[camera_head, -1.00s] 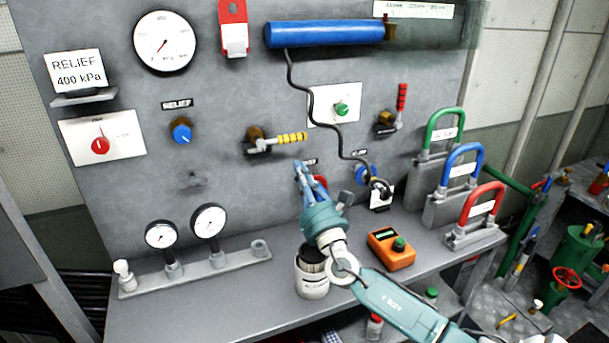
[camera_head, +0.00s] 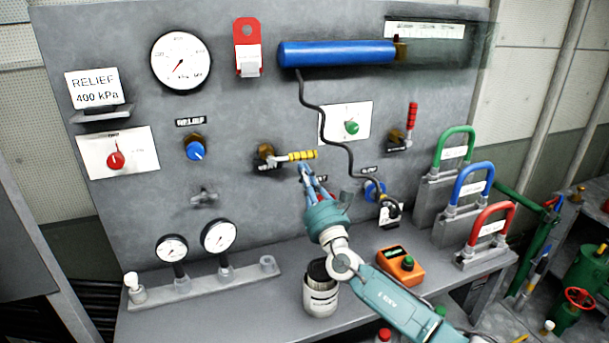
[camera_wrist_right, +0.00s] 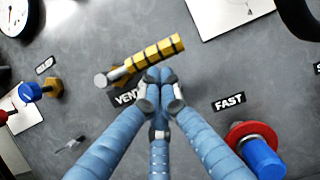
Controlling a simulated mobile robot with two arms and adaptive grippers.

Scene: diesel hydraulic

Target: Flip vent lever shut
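The vent lever (camera_head: 302,156) has a yellow, dark-banded handle. It sticks out to the right from a brass valve on the grey panel, nearly level in the head view. In the right wrist view its handle (camera_wrist_right: 155,56) slants up to the right above a partly hidden VENT label (camera_wrist_right: 126,97). My right gripper (camera_head: 306,172) is just below the handle's free end in the head view. In the wrist view its fingertips (camera_wrist_right: 161,92) are drawn together with nothing seen between them, close to the handle's lower edge; contact cannot be told. My left gripper is not in view.
A black hose (camera_head: 325,112) hangs from the blue cylinder (camera_head: 335,53) right of the gripper. A red-handled lever (camera_head: 411,118) is further right. A blue knob with a red ring (camera_wrist_right: 258,150) sits near the FAST label. A white can (camera_head: 320,292) and orange box (camera_head: 401,265) stand below.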

